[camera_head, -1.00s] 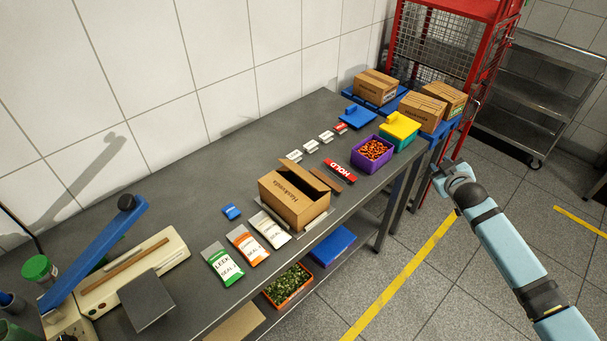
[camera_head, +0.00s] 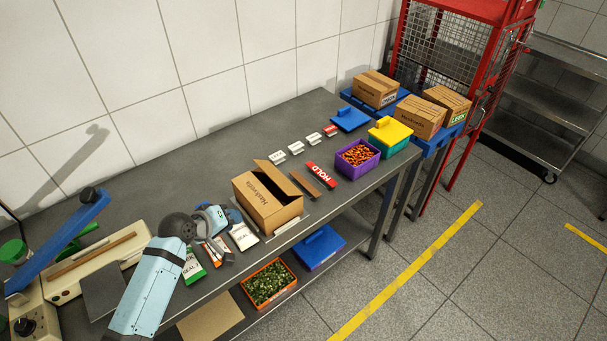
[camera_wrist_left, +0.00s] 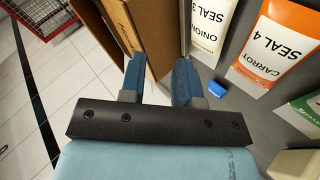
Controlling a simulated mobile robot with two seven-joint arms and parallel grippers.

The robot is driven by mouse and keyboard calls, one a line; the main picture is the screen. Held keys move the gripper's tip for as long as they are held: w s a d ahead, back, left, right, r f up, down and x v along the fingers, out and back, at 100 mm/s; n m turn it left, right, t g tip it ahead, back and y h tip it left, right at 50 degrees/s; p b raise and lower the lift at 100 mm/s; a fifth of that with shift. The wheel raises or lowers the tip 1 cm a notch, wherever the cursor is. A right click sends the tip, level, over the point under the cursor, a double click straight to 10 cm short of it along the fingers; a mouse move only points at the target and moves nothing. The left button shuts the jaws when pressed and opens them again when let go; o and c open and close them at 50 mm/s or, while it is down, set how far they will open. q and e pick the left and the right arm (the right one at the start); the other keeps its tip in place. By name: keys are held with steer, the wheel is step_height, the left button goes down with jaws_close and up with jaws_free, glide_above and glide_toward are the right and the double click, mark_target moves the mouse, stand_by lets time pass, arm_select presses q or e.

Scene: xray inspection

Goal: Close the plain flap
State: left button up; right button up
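An open brown carton (camera_head: 266,208) stands near the table's front edge, with printing on its left face and a dark gap at the top. A raised flap (camera_head: 272,173) shows on its far side; I cannot tell whether it is the plain one. My left gripper (camera_head: 222,214) is left of the carton, over the seal pouches. In the left wrist view its two blue fingers (camera_wrist_left: 157,68) are apart, with a brown carton wall (camera_wrist_left: 162,35) seen between and beyond them. I cannot tell whether they touch it. My right gripper is out of view.
Seal pouches (camera_head: 243,236) lie beside the carton. A red HOLD sign (camera_head: 321,174), a purple bin (camera_head: 356,160) and a teal bin with yellow lid (camera_head: 391,134) stand to the right. A heat sealer (camera_head: 85,262) is at the left. Bare tabletop lies behind the carton.

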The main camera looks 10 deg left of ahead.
arm_select(q)
steer(key=w+r+n+h, duration=0.1)
steer(key=w+r, duration=0.3)
steer(key=n+h, duration=0.2)
glide_toward(277, 177)
steer(key=p+x, duration=0.1)
steer(key=x, duration=0.5)
steer(key=shift+w+f+g, duration=0.15)
steer(key=shift+w+g, duration=0.15)
steer(key=shift+a, duration=0.1)
steer(key=shift+c, duration=0.4)
